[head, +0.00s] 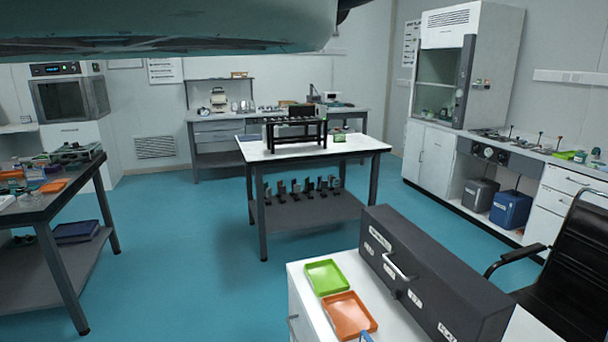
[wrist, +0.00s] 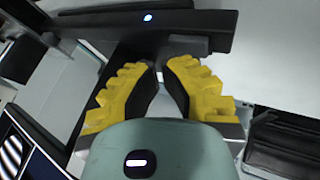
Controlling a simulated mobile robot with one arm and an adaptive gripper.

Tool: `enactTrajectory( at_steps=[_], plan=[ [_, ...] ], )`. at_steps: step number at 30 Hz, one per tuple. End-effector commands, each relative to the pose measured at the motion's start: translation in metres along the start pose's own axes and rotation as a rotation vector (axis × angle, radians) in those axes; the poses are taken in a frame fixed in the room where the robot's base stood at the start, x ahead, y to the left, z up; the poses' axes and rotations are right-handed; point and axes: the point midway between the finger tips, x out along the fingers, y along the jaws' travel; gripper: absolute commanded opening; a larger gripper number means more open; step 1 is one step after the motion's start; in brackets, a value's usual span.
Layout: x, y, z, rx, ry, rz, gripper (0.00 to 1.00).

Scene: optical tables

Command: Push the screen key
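In the wrist view a small round blue-lit spot (wrist: 148,17), which looks like the screen key, glows on a dark bar (wrist: 205,23) across the top. My gripper (wrist: 161,65) has yellow ribbed fingers with black inner pads. The fingertips lean together and almost meet, with nothing seen between them. They point toward the bar, a little below the lit spot in the picture, and appear apart from it. My gripper is not visible in the head view, and I cannot pick out the key there.
In the wrist view a striped panel (wrist: 14,152) shows at lower left and a dark object (wrist: 285,140) at right. In the head view a white cabinet bears a green tray (head: 327,277), an orange tray (head: 348,316) and a black box (head: 432,275). Blue floor (head: 190,235) is clear at centre-left.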

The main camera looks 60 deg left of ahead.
Motion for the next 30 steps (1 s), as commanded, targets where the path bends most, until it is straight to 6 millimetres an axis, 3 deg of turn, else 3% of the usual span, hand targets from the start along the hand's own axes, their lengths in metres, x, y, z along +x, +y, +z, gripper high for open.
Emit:
enactTrajectory(
  at_steps=[16,30],
  plan=[
    [0.0082,-0.0039,0.0044,0.001,0.000,0.000,0.00],
    [0.0039,-0.0013,0.0024,0.001,-0.001,0.000,0.00]
  ],
)
